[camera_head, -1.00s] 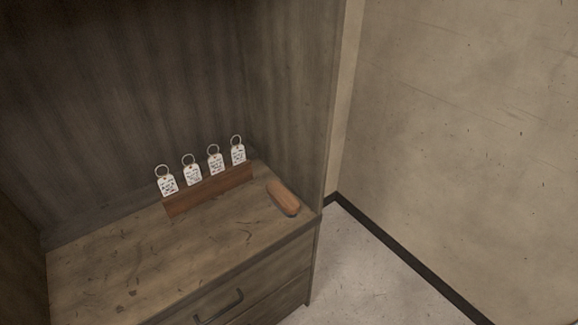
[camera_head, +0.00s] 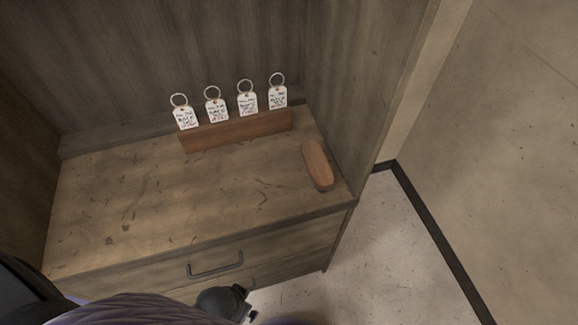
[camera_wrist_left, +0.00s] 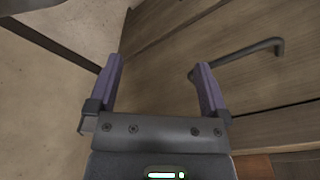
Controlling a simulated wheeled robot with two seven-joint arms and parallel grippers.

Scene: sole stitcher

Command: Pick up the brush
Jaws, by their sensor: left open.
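The brush (camera_head: 318,166) is a reddish-brown, oval wooden piece. It lies on the right part of the cabinet top (camera_head: 120,190), close to the right side panel; its bristles cannot be seen. My left gripper (camera_wrist_left: 157,65) shows in the left wrist view with its two purple fingers apart and nothing between them. It is by the drawer front, below the cabinet top. The brush is not recognisable in that view. In the head view, parts of my own body fill the bottom edge, and no fingers can be made out. My right gripper is not seen.
A wooden rack (camera_head: 236,130) with several white key tags stands at the back, left of the brush. The drawer handle (camera_head: 215,268) sticks out of the front; it also shows in the left wrist view (camera_wrist_left: 240,57). The side panel (camera_head: 365,90) borders the brush's right.

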